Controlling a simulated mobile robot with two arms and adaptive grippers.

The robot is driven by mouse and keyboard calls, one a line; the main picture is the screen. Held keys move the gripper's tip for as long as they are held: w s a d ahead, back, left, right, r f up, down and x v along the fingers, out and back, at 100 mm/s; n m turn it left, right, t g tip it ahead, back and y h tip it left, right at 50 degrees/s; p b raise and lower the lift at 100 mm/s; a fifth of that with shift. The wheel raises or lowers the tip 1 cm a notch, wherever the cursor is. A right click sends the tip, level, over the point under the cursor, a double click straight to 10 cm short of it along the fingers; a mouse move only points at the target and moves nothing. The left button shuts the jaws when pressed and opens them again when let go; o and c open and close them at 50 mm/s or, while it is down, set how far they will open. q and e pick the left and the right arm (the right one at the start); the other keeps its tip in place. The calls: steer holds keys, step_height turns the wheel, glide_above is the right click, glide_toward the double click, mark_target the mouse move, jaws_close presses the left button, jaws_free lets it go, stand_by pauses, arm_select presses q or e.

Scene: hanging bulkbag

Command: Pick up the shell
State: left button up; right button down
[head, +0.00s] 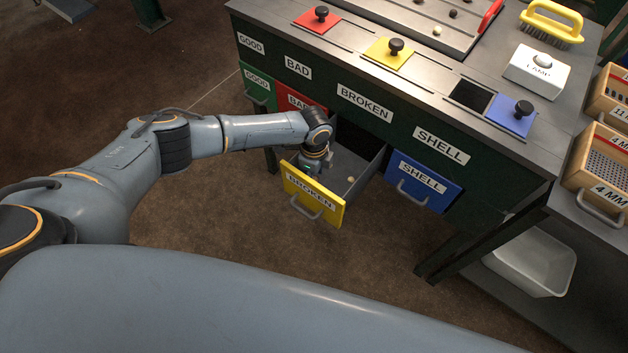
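A small pale object (350,179), possibly the shell, lies on the floor of the open yellow BROKEN drawer (314,197). It is too small to tell for sure. My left gripper (311,165) points down into this drawer, to the left of the pale object and close behind the yellow front. Its fingertips are mostly hidden by the drawer front, so I cannot see whether they are open or hold anything. The blue SHELL drawer (424,181) is shut, to the right of the open drawer. My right gripper is out of view.
The worktop has red (317,20), yellow (388,53) and blue (510,116) knobbed lids, with an open dark hole (471,95) beside the blue one. A grey tray (400,14) holds a few small pieces. A lamp box (537,70), brush (552,22) and sieve boxes stand right.

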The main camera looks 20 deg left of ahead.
arm_select(q)
steer(key=shift+c, duration=0.4)
steer(key=c, duration=0.7)
step_height(320, 180, up, 18)
steer(key=p, duration=0.1)
